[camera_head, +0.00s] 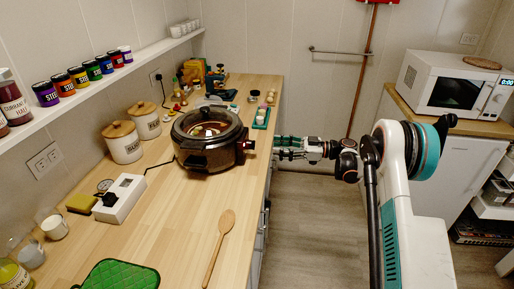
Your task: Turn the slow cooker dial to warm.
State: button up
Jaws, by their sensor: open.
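The slow cooker (205,157) is a dark brown pot with a glass lid, standing on the wooden counter. A small dark and red knob (248,145) sticks out from its right side and looks like the dial; its markings are too small to read. My gripper (277,148) is just right of this knob, at about its height, with fingers pointing left at it. It is open, and a small gap seems to separate the fingertips from the knob. Nothing shows between the fingers.
A wooden spoon (219,247) and a green mat (121,276) lie in front of the cooker. A white box (119,199) and two lidded canisters (123,143) stand left. Small items crowd the counter behind. The floor (310,220) right of the counter edge is clear.

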aim_at(251, 145)
jog(key=a, duration=0.3)
jog(key=w+a+b, duration=0.1)
jog(key=a, duration=0.2)
jog(key=a+b, duration=0.1)
jog(key=a, duration=0.1)
jog(key=shift+w+a, duration=0.15)
jog(key=shift+a, duration=0.25)
jog(key=shift+c, duration=0.2)
jog(key=c, duration=1)
